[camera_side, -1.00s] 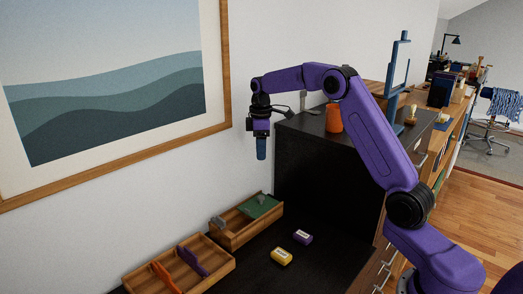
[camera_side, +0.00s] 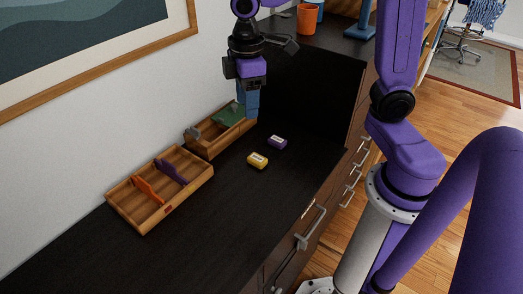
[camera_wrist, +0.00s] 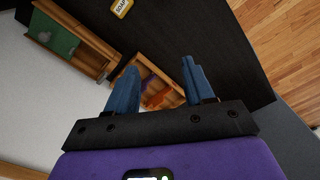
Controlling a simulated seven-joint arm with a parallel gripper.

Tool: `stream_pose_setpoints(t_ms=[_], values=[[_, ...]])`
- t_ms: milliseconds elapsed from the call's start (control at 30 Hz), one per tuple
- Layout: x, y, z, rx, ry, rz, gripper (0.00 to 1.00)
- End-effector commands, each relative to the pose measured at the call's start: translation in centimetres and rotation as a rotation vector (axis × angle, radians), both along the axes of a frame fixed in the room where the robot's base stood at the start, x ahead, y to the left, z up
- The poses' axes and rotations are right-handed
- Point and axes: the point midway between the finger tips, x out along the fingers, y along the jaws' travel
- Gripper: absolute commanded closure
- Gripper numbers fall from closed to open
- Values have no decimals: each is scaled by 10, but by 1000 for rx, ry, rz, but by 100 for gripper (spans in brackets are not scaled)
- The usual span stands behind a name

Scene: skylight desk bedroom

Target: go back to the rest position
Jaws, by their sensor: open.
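My gripper (camera_side: 248,110) hangs pointing down above the dark desk top, in front of the back wooden tray in the side view. Its blue fingers stand apart with nothing between them in the wrist view (camera_wrist: 158,75). A yellow box (camera_side: 258,160) and a purple box (camera_side: 277,142) lie on the desk, apart from the fingers. The yellow box, lettered "SOAP", also shows at the top of the wrist view (camera_wrist: 121,8).
A wooden tray (camera_side: 143,223) with orange and purple dividers stands at the left. A second wooden tray (camera_side: 217,149) behind it holds a green piece and a grey piece. A raised black cabinet (camera_side: 335,42) bears an orange cup (camera_side: 307,18). The desk's front is bare.

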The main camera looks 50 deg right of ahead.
Motion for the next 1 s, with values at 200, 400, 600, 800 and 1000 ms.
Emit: stream_pose_setpoints(t_ms=[200, 400, 600, 800, 1000], values=[[-92, 2, -9, 7, -3, 63, 48], [-157, -15, -23, 12, -1, 106, 48], [-188, -30, -33, 14, 0, 128, 48], [-192, -32, -35, 15, 0, 129, 48], [-192, -32, -35, 14, 1, 130, 48]])
